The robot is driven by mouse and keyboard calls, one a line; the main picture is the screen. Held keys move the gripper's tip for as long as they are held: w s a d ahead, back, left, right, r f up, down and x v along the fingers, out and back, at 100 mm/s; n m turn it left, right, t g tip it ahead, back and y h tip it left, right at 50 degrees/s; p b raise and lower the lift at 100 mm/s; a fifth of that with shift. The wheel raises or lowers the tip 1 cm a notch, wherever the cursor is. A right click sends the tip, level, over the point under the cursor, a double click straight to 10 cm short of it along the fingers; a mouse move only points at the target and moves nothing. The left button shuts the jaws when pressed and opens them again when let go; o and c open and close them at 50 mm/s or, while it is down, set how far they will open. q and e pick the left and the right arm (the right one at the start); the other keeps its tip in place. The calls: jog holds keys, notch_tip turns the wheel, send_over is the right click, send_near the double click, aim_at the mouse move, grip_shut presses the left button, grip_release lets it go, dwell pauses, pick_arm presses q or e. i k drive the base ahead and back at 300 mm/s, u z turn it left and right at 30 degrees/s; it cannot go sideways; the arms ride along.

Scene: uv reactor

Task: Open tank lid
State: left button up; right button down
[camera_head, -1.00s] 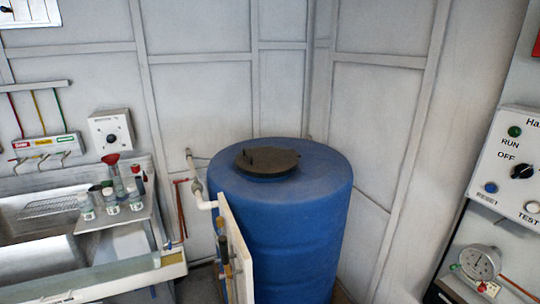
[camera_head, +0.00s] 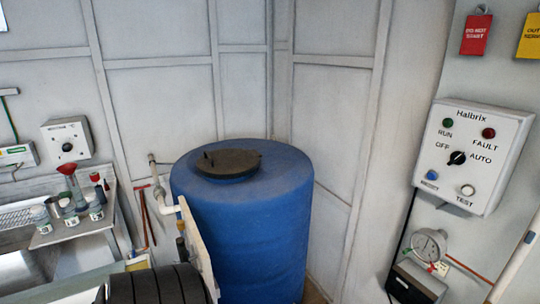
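The blue tank (camera_head: 255,230) stands upright in the corner, in the middle of the head view. Its round dark lid (camera_head: 228,164) lies flat on the tank top, towards the left side. A small raised handle shows at the lid's left edge. The lid appears shut on the tank. Neither of my grippers is in view, and nothing touches the lid.
White pipework (camera_head: 170,206) and an upright board (camera_head: 197,240) stand at the tank's front left. A sink bench with bottles (camera_head: 70,213) is left. A Halbrix control box (camera_head: 472,157) and a gauge (camera_head: 428,245) are right.

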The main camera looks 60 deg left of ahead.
aim_at(224, 164)
jog(key=z, duration=0.1)
jog(key=k, duration=0.65)
jog(key=u, duration=0.9)
